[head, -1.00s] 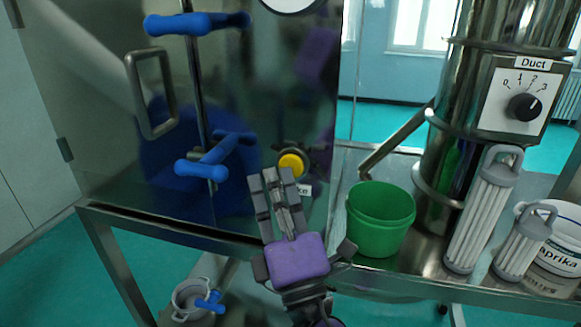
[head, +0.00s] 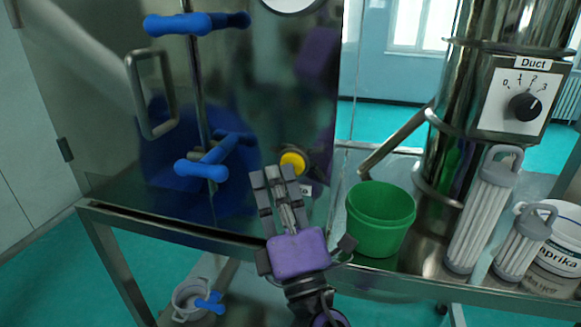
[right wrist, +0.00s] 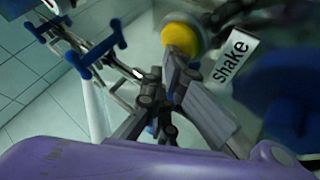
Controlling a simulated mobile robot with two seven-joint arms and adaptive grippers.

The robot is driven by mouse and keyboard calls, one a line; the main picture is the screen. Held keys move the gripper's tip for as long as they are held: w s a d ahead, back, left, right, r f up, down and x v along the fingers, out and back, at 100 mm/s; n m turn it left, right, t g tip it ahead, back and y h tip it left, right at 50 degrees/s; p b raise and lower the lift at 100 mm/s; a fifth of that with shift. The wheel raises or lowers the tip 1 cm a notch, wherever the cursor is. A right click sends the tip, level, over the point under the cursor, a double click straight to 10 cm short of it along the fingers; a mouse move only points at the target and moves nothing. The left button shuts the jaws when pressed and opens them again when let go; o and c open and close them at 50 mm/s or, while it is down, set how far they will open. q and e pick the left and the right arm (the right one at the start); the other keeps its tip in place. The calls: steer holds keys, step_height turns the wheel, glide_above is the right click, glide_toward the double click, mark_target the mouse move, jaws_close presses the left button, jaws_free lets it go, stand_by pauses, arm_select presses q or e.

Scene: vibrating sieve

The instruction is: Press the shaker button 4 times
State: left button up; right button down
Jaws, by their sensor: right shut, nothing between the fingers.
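The yellow shaker button (head: 293,162) sits in a dark ring on the shiny metal cabinet front (head: 240,100). In the right wrist view the yellow button (right wrist: 181,38) shows beside a white label reading "shake" (right wrist: 236,56). My right gripper (head: 277,172), with a purple body, is shut and empty. Its fingertips are just below and left of the button in the head view. In the right wrist view the fingers (right wrist: 178,75) reach up to the button's lower edge; I cannot tell whether they touch it. My left gripper is not in view.
Blue clamp handles (head: 203,168) and a metal door handle (head: 150,95) stick out left of the button. A green bucket (head: 381,218), white filter cartridges (head: 484,208) and a white tub (head: 556,240) stand at right, by the duct dial (head: 524,106).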

steer(key=shift+w+d, duration=0.15)
steer(key=shift+w, duration=0.15)
steer(key=shift+s, duration=0.1)
stand_by(0.4)
steer(key=shift+s+a, duration=0.2)
steer(key=shift+s, duration=0.4)
steer(key=shift+s+a, duration=0.2)
steer(key=shift+s, duration=0.35)
steer(key=shift+s+a+b, duration=0.1)
steer(key=shift+s+a, duration=0.15)
steer(key=shift+s, duration=0.55)
steer(key=shift+s+a+b, duration=0.15)
steer(key=shift+s+a, duration=0.1)
steer(key=shift+s, duration=0.5)
steer(key=shift+s+a+b, duration=0.1)
steer(key=shift+s+a, duration=0.15)
steer(key=shift+s, duration=0.55)
steer(key=shift+f, duration=0.15)
